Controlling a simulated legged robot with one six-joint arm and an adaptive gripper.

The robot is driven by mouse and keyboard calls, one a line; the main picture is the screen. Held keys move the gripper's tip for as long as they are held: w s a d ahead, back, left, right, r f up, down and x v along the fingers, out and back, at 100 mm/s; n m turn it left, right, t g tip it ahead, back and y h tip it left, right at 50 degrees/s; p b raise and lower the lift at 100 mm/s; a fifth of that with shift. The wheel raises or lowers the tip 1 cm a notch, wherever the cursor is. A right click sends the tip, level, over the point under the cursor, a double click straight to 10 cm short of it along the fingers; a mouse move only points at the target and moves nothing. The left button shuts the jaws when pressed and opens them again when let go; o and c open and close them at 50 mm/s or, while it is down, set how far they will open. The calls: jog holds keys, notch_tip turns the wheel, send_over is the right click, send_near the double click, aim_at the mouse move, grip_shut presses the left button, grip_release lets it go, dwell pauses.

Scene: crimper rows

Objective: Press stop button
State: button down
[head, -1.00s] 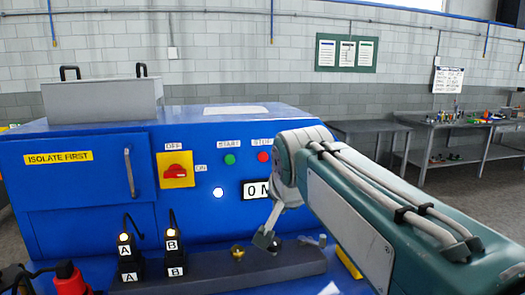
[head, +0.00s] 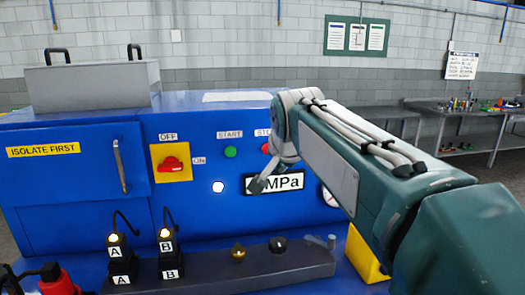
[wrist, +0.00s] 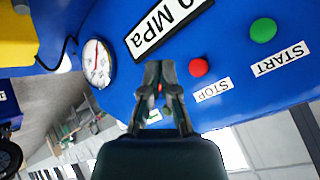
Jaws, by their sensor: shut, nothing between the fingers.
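The red stop button (head: 265,148) is on the blue panel's upper right, partly covered by my arm in the head view. In the wrist view the stop button (wrist: 199,67) shows whole, beside its STOP label (wrist: 212,90). The green start button (head: 230,152) is to its left; it also shows in the wrist view (wrist: 263,30). My gripper (head: 257,186) is shut and empty, with its tip in front of the MPa display, below the stop button. In the wrist view my gripper (wrist: 160,66) points left of the stop button, apart from it in the picture.
The MPa display (head: 284,182) and a round gauge (wrist: 98,63) are near my gripper. A red rotary switch (head: 172,163) is further left. Lamps A (head: 122,262) and B (head: 170,258) stand on the front ledge. Grey benches (head: 455,125) are behind right.

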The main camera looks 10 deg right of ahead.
jog(key=w, duration=0.6)
jog(key=shift+w, duration=0.4)
jog(key=shift+w+a, duration=0.1)
dwell(1.0)
jog(key=shift+w, duration=0.25)
jog(key=shift+w, duration=0.5)
dwell(0.8)
jog(key=shift+s, duration=0.9)
jog(key=shift+s, duration=0.1)
